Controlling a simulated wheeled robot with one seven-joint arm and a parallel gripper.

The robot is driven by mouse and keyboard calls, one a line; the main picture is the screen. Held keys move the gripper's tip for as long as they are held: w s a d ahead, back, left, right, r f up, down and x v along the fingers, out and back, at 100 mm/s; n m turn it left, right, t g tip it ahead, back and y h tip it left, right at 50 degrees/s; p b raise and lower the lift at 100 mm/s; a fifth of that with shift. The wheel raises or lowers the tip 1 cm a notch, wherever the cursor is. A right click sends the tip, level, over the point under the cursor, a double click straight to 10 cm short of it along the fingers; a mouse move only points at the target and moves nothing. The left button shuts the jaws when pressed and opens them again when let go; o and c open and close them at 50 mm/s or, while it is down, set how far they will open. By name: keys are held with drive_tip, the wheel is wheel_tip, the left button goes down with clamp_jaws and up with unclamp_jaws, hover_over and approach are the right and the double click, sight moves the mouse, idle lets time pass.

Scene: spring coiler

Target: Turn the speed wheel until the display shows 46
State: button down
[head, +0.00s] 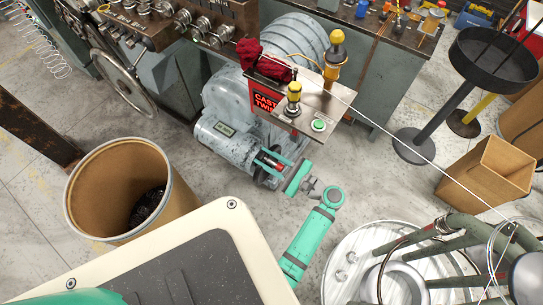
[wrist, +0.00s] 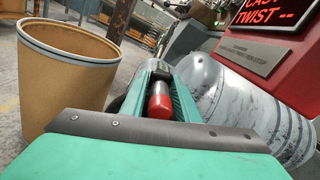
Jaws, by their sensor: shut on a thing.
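A red handle (wrist: 160,104) with a grey upper part sits between the two green fingers of my gripper (wrist: 157,92) in the wrist view. In the head view my gripper (head: 275,164) is shut on this red handle (head: 263,165), beside the grey motor housing. The wheel itself cannot be made out behind my fingers. The display (wrist: 262,14) has red lit letters, with "TWIST --" readable and the top line cut off. It also shows in the head view (head: 265,101), partly hidden at its right, and I can read no number on it.
A large fibre drum (head: 133,185) stands left of the motor housing (head: 238,145). A wire reel (head: 345,265) lies at the lower right.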

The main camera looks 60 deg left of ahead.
drive_tip(key=shift+r, duration=0.1)
drive_tip(key=c, duration=1.6)
unclamp_jaws()
drive_tip(key=v, duration=1)
drive_tip(key=shift+w+d, duration=0.15)
drive_tip(key=shift+d, duration=0.2)
